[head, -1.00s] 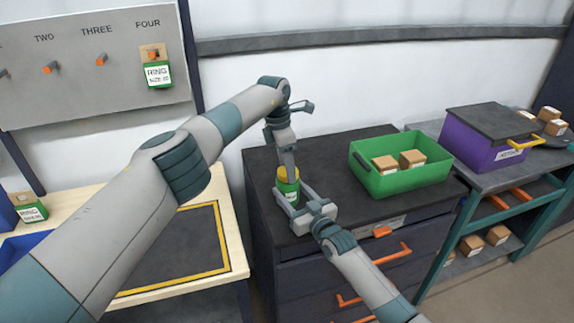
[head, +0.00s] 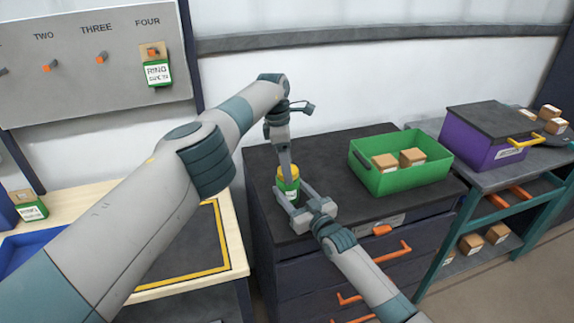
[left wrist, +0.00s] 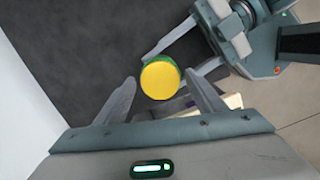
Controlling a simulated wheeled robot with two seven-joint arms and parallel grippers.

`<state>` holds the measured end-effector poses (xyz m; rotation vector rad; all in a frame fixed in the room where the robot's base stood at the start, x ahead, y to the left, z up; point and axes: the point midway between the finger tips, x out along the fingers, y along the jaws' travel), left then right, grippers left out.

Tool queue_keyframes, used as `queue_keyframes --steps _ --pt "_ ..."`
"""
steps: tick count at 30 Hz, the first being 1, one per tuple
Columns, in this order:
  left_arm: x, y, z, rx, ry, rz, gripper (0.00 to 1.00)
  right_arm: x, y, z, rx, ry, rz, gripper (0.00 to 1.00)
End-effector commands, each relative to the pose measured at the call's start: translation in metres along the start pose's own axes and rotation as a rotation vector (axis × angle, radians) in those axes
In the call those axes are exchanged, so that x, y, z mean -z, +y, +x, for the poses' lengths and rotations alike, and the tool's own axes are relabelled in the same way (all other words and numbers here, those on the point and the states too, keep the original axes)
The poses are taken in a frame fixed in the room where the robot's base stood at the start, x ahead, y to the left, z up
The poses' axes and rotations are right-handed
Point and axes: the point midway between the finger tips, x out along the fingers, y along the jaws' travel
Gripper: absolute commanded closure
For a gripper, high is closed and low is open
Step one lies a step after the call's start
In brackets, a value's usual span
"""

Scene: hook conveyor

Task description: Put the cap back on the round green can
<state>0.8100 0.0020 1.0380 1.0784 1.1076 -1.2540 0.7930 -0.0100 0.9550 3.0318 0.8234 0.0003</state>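The round green can (head: 291,194) stands upright near the front left of the dark cabinet top. The yellow cap (head: 288,171) sits on its top and looks level; the left wrist view shows it as a yellow disc (left wrist: 160,81) with a thin green edge behind. My left gripper (head: 286,161) points down over the can from above. Its fingers (left wrist: 161,77) are open, one on each side of the cap, with gaps to it. My right gripper (head: 291,197) comes from the front right, its fingers closed around the can's sides. The can partly hides the contact.
A green bin (head: 408,176) with small boxes stands right of the can on the cabinet top (head: 340,150). A purple crate (head: 482,150) stands on the shelf unit farther right. A light table (head: 236,262) is at the left, and a pegboard (head: 90,90) hangs behind it.

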Motion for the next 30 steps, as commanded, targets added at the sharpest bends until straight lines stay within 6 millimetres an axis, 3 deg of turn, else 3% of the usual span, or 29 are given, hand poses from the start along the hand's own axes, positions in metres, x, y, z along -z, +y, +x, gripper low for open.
queue_keyframes --steps 11,22,30 --pt "0.000 0.000 -0.003 -0.001 0.000 -0.001 0.33 -0.001 0.000 0.000 0.000 -0.002 0.000 1.00" --pt "-0.005 0.000 -0.038 0.000 0.000 -0.001 0.33 -0.001 0.000 0.000 0.000 -0.002 0.000 1.00" --pt "-0.006 0.000 -0.045 0.000 0.000 -0.002 0.33 -0.001 0.000 0.000 0.000 -0.002 0.000 1.00"
